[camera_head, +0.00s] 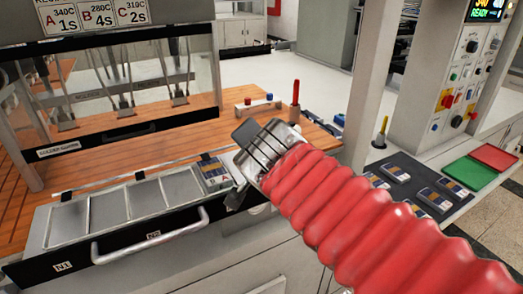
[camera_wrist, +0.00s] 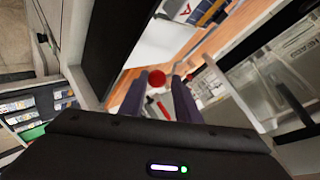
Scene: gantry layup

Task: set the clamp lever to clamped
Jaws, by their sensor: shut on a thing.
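My gripper (camera_head: 238,190) is at the right end of the long compartment tray, under my red bellows arm; its fingertips are small and partly hidden there. In the wrist view, the two dark fingers (camera_wrist: 157,84) stand on either side of a red round knob (camera_wrist: 157,77), which looks like the end of the clamp lever. My gripper is shut on it. The lever's shaft and base are not clear in either view, so I cannot tell its angle. In the head view my arm and gripper hide the knob.
The metal tray (camera_head: 97,214) has a front bar handle (camera_head: 150,237). An upright red handle (camera_head: 295,92) stands on the wooden bench behind my gripper. A control panel (camera_head: 452,90) and green (camera_head: 470,173) and red (camera_head: 495,157) pads are at the right.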

